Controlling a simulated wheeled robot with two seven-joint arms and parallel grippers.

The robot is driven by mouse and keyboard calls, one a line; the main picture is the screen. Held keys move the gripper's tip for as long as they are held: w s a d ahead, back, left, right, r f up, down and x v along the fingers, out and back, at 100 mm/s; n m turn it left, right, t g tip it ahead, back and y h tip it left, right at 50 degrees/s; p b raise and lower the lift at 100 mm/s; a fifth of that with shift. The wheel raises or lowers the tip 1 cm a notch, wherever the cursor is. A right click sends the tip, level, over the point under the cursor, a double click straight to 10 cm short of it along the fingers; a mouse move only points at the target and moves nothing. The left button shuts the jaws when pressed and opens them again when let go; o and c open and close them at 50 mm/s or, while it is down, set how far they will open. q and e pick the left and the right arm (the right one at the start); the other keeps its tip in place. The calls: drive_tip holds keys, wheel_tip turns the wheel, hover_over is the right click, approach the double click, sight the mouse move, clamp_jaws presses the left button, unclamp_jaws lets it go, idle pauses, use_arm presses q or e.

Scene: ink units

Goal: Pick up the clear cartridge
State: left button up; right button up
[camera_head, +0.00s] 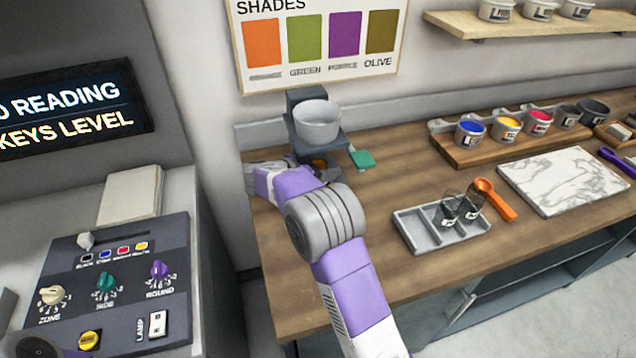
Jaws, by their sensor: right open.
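Two small, see-through cartridges with dark parts stand side by side in the grey compartment tray (408,234) on the wooden bench. One cartridge (447,211) is in the middle of the tray and the other (470,206) is at its right; I cannot tell which one the task means. My right gripper (262,170) is at the bench's back left, beside the grey stand with the white bowl, far left of the tray. It is open, and its fingers are partly hidden by my wrist. My left gripper is out of view.
A white bowl (317,121) sits on the grey stand, with a green pad (361,158) beside it. An orange scoop (495,199) lies just right of the tray, near a marble slab (565,180). Ink pots (470,132) stand behind.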

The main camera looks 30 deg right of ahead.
drive_tip(key=shift+c, duration=0.3)
drive_tip(key=c, duration=1.1)
drive_tip(key=shift+o, duration=0.2)
drive_tip(key=shift+r, duration=0.1)
